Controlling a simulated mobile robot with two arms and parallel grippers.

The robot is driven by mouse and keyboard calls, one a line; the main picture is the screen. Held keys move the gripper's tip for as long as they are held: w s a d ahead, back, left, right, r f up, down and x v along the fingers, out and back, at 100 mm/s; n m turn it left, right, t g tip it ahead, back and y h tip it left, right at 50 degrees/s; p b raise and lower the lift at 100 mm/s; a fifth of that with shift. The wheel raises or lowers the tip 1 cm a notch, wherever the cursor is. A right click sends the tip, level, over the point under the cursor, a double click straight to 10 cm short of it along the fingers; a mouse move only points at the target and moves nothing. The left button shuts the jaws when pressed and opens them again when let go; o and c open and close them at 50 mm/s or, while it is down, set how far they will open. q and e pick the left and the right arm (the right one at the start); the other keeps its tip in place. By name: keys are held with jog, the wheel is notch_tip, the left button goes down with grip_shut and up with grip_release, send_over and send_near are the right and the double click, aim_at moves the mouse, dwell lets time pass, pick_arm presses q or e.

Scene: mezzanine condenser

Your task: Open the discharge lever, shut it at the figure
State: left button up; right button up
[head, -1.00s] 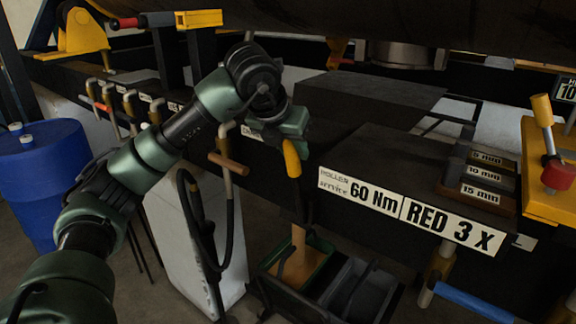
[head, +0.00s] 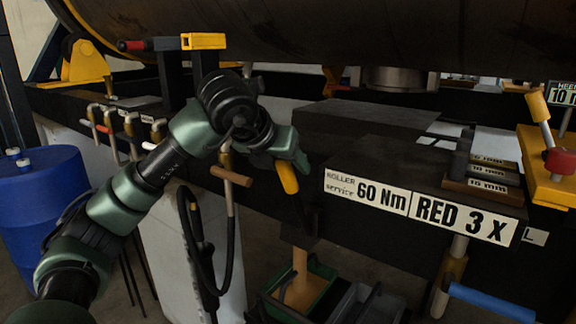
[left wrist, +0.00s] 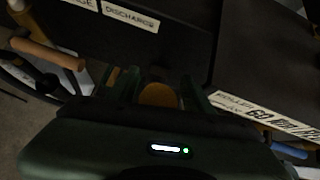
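The "DISCHARGE" label (left wrist: 131,16) shows at the top of the left wrist view. An orange-yellow handle (head: 287,177) hangs at the bench front, left of the "60 Nm" plate; it looks like the discharge lever. My left gripper (head: 292,150) is over its upper part. In the left wrist view the round end of the handle (left wrist: 160,95) lies between my left gripper's two fingers (left wrist: 159,92). I cannot tell whether they press on it. The lever's pivot is hidden. My right gripper is out of view.
A wooden cross handle (head: 230,176) and black hose (head: 190,240) are left of my gripper. The "60 Nm" and "RED 3 X" plates (head: 463,219) front the bench. Bins (head: 365,300) stand below. A blue handle (head: 490,301) sticks out at lower right; a blue drum (head: 45,205) stands left.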

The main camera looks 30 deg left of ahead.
pick_arm(q)
jog(key=shift+s+a+r, duration=0.1)
jog(key=v, duration=0.7)
jog(key=shift+s+r+b, duration=0.2)
jog(key=shift+s+b, duration=0.05)
jog(key=shift+b, duration=0.05)
dwell(6.9)
